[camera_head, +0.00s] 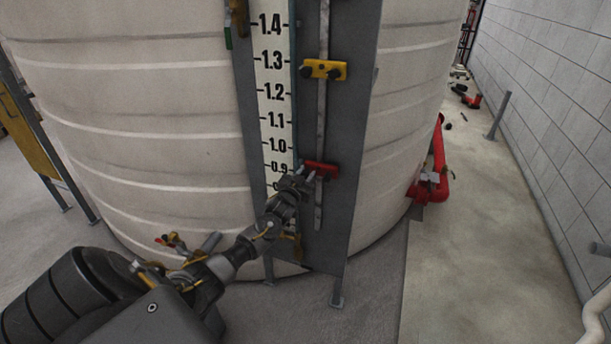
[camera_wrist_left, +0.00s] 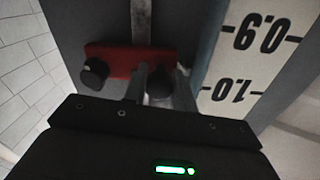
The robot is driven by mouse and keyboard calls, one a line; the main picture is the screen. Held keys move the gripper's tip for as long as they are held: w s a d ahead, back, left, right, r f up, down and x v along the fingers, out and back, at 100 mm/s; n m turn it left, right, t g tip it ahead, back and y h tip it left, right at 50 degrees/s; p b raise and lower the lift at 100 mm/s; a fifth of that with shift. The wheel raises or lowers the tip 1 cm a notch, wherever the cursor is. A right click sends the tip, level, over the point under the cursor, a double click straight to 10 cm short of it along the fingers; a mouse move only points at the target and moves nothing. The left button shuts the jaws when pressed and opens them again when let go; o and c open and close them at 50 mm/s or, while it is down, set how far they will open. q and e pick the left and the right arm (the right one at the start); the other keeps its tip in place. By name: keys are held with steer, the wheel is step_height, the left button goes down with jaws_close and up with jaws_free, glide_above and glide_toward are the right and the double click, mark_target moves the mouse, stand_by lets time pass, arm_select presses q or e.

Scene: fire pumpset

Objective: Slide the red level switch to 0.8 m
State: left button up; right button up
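The red level switch (camera_head: 323,168) sits on the vertical rail of the grey gauge plate (camera_head: 350,130), close to the 0.9 mark of the white scale (camera_head: 274,90). It has two black knobs. My left gripper (camera_head: 305,174) is at the switch's left knob. In the left wrist view, which is upside down, the fingers (camera_wrist_left: 161,85) stand on both sides of one black knob, close against it. The other knob of the red switch (camera_wrist_left: 120,60) is free. The 0.8 mark is hidden behind my gripper. My right gripper is not in view.
A yellow switch (camera_head: 323,69) sits higher on the same rail, between 1.2 and 1.3. The large white tank (camera_head: 150,120) stands behind the plate. Red pipework (camera_head: 437,165) is at its right. The rail below the red switch is clear.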

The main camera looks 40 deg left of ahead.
arm_select(q)
jaws_close()
step_height(320, 180, down, 15)
steer(key=b, duration=1.1)
steer(key=o, duration=0.6)
jaws_free()
steer(key=shift+f, duration=0.1)
steer(key=shift+o, duration=0.5)
steer(key=shift+s, duration=0.1)
steer(key=v, duration=1)
steer(key=shift+s, duration=0.3)
